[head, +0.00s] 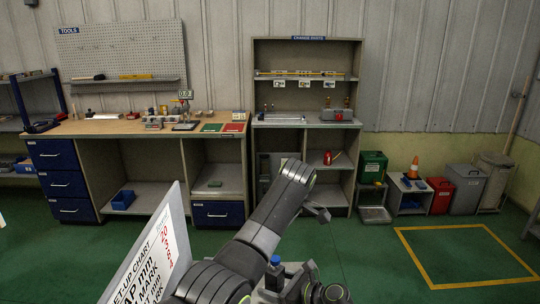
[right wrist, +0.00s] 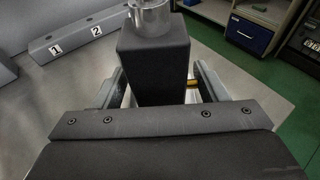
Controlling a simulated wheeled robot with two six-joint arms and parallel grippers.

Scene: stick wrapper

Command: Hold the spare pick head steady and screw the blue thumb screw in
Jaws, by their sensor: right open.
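A blue knob that looks like the thumb screw (head: 275,261) stands upright low in the head view, above a dark block. In the right wrist view this dark block (right wrist: 153,65) stands between the spread jaws of my right gripper (right wrist: 162,88), with a metal cylinder (right wrist: 150,17) on top; the cylinder's top is cut off. The jaws are open and lie either side of the block; I cannot tell whether they touch it. A dark arm crosses the head view from lower left; its end part (head: 318,212) is too unclear to show jaws. I cannot make out the pick head for certain.
A grey bar marked 1 and 2 (right wrist: 80,35) lies on the grey table (right wrist: 50,105) left of the block. A set-up chart panel (head: 155,260) stands at lower left in the head view. A wooden workbench (head: 100,127) and a shelf unit stand far behind, across open green floor.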

